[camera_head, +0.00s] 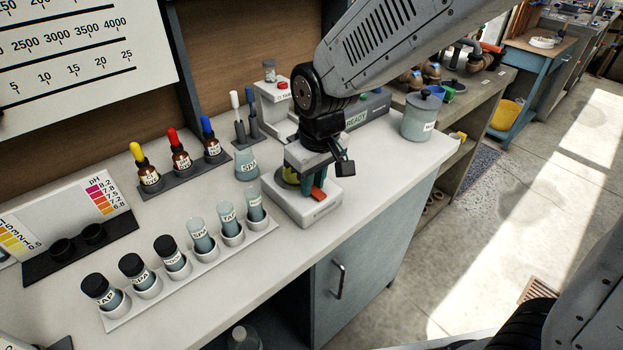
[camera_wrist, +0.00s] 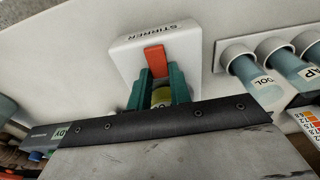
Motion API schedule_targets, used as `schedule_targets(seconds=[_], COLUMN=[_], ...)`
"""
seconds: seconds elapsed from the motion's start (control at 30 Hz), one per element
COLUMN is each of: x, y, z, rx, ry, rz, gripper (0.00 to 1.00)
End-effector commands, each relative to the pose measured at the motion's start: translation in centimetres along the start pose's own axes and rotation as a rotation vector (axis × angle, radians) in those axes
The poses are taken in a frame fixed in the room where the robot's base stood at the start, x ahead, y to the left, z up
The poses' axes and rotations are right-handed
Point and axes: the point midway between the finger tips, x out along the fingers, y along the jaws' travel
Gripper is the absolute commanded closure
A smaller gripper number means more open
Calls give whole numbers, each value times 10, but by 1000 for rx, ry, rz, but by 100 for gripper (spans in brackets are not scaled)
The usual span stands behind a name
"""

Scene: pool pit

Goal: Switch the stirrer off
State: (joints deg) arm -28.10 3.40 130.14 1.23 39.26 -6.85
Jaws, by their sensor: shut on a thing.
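The stirrer (camera_head: 292,209) is a white box near the front edge of the bench; its lettering shows in the wrist view (camera_wrist: 125,50). A red switch lever (camera_head: 319,195) stands on it and also shows in the wrist view (camera_wrist: 154,59). My gripper (camera_head: 312,190) points down over the stirrer, its green fingertips (camera_wrist: 160,72) on either side of the lever and shut on it. A vessel with yellow liquid (camera_head: 290,176) stands on the stirrer behind the fingers, partly hidden. I cannot tell the lever's on or off position.
A rack (camera_head: 130,316) of capped and open tubes stands to the left. A labelled beaker (camera_head: 247,165) and dropper bottles (camera_head: 181,158) stand behind. A grey box marked READY (camera_head: 357,118) and a lidded jar (camera_head: 421,118) are at the right. The bench front drops to a cabinet (camera_head: 370,255).

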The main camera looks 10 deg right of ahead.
Motion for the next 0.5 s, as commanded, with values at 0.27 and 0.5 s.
schedule_targets(seconds=[0.27,0.5], x=[-2,-2], y=[0,0], z=[5,5], rx=[-1,0], ry=[162,170], rz=[0,0], gripper=[100,100])
